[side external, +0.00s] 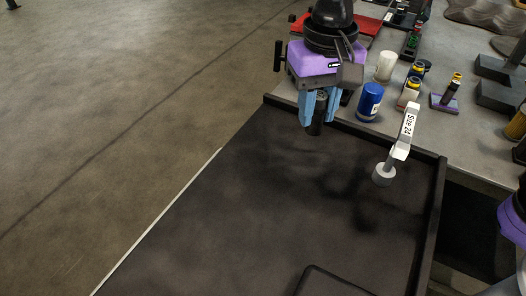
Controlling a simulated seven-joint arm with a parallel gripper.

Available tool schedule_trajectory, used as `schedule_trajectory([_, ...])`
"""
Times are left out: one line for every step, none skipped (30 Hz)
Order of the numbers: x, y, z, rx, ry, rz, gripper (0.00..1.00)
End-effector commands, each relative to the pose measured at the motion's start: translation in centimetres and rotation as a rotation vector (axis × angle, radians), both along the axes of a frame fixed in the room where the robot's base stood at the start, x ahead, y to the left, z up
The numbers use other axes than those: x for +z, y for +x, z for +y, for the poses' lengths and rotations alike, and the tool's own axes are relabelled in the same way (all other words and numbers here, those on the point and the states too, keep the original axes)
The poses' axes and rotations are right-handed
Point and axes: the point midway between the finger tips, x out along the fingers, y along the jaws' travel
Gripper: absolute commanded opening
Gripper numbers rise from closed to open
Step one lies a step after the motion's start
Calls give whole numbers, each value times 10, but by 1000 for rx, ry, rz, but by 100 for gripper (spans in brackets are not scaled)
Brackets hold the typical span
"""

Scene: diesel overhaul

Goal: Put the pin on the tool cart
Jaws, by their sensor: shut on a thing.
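My gripper (320,107), with light blue fingers under a purple body, is shut on a dark cylinder, which looks like the pin (317,118). The pin points downward, its upper part partly hidden by the fingers. The tool cart (240,205) is a black surface with a raised rim at its back and right. In the picture, the gripper and pin are over the cart's back left part, near the back rim. I cannot tell whether the pin's lower end touches the cart.
A dark flat object (335,284) lies at the front. A blue can (369,101) and a white cylinder (386,66) stand on the grey bench behind. The cart's middle is clear.

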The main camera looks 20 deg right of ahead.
Motion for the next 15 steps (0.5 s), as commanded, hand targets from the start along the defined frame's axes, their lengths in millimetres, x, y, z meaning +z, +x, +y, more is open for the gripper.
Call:
schedule_trajectory([-5,7,7,0,-2,1,0])
schedule_trajectory([-7,11,11,0,-1,1,0])
schedule_trajectory([-10,16,16,0,-1,1,0])
schedule_trajectory([-13,19,19,1,-1,1,0])
schedule_trajectory([-15,23,23,0,-1,1,0])
schedule_trajectory([-18,28,28,0,0,0,0])
schedule_trajectory([-20,31,31,0,-1,1,0])
schedule_trajectory([-22,35,34,0,0,0,0])
schedule_trajectory([-25,40,39,0,-1,0,0])
schedule_trajectory([-29,43,42,0,-2,2,0])
schedule_trajectory([-35,46,45,0,-2,2,0])
schedule_trajectory([-42,50,48,0,-3,2,0])
schedule_trajectory([-48,52,51,0,-3,3,0])
schedule_trajectory([-52,55,54,0,-2,2,0])
schedule_trajectory([-57,59,57,0,-1,1,0])
